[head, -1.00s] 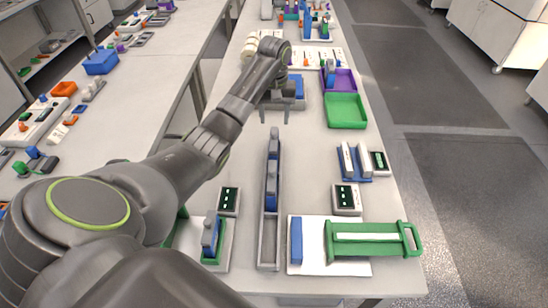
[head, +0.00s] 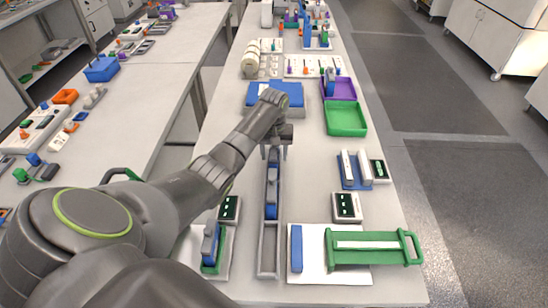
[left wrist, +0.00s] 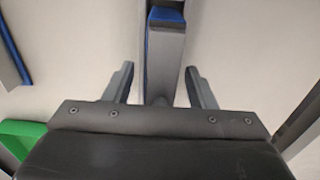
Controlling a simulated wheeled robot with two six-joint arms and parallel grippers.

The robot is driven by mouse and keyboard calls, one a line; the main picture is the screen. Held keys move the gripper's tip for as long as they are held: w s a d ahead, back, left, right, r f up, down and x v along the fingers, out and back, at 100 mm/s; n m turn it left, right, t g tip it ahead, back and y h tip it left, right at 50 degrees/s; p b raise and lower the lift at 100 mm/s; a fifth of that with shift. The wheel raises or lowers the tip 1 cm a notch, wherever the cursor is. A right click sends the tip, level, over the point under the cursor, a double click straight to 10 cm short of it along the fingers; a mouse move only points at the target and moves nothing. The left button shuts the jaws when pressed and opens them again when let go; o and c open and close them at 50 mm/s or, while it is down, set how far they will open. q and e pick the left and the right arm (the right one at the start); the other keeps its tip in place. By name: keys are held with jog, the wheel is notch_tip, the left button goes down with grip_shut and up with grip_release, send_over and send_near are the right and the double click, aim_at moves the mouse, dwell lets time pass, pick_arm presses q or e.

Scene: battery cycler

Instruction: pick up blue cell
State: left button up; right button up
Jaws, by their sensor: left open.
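Blue cells (head: 271,195) with grey tops stand in line in the far part of a long grey channel tray (head: 268,256). My left gripper (head: 275,154) is open, pointing down over the far end of this row, its fingers to either side of it. In the left wrist view the open fingers (left wrist: 160,88) lie left and right of a narrow grey piece with blue (left wrist: 165,14) at its upper end. Contact cannot be told. Another blue cell (head: 209,243) stands in a green holder at the front left. My right gripper is not in view.
A blue bar (head: 297,248) and a green handled fixture (head: 375,247) lie on a white board at the front right. A blue holder (head: 355,170) with white pieces stands at the right. A green tray (head: 345,119) and blue pad (head: 290,93) are farther back. The near half of the channel is empty.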

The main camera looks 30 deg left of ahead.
pick_arm(q)
jog(key=shift+f, duration=0.1)
jog(key=shift+c, duration=0.3)
grip_shut()
jog(key=shift+w, duration=0.1)
